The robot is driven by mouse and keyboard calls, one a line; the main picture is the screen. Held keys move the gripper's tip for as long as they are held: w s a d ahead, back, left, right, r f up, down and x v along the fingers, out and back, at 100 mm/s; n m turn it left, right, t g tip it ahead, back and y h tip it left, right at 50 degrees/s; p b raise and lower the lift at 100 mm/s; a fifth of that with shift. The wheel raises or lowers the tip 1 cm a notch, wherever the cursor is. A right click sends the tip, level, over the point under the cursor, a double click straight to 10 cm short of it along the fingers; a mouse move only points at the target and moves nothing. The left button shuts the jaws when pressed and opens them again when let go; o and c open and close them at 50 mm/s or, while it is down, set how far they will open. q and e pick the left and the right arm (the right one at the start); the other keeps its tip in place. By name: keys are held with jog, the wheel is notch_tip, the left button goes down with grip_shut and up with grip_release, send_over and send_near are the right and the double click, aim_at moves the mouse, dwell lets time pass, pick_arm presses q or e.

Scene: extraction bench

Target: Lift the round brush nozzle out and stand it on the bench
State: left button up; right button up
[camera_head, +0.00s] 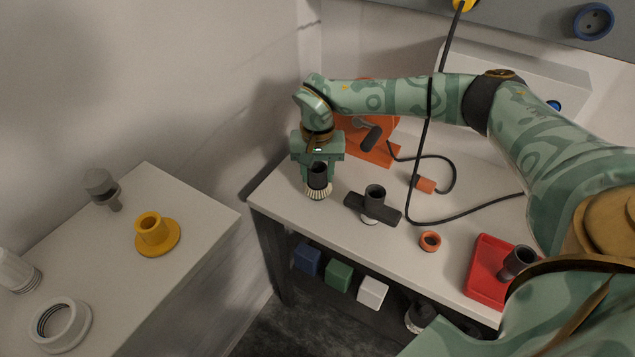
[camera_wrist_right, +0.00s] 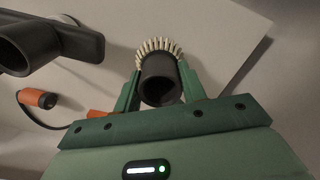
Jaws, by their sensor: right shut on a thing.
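The round brush nozzle (camera_head: 318,178) is a dark tube with a ring of pale bristles at its lower end. It is at the left part of the bench (camera_head: 283,196), bristles down and roughly upright. My right gripper (camera_head: 317,170) is shut on its dark tube. In the right wrist view the nozzle (camera_wrist_right: 160,80) sits between the two green fingers (camera_wrist_right: 159,90), with the bristles beyond them. The bristles are at or just above the bench top; I cannot tell whether they touch. My left gripper is not in view.
A dark T-shaped floor nozzle (camera_head: 374,205) stands right of the brush. An orange ring (camera_head: 430,241) and a red tray (camera_head: 484,270) holding a dark tube (camera_head: 517,261) lie further right. A black cable (camera_head: 450,217) crosses the bench. A side table (camera_head: 190,208) holds a yellow flanged piece (camera_head: 155,236).

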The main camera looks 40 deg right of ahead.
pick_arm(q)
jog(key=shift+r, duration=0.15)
pick_arm(e)
jog(key=shift+r, duration=0.2)
pick_arm(q)
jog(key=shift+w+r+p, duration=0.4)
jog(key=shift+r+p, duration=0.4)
jog(key=shift+p, duration=0.2)
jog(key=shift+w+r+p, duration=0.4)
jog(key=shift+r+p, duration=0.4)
jog(key=shift+p, duration=0.15)
pick_arm(e)
jog(key=shift+r, duration=2.3)
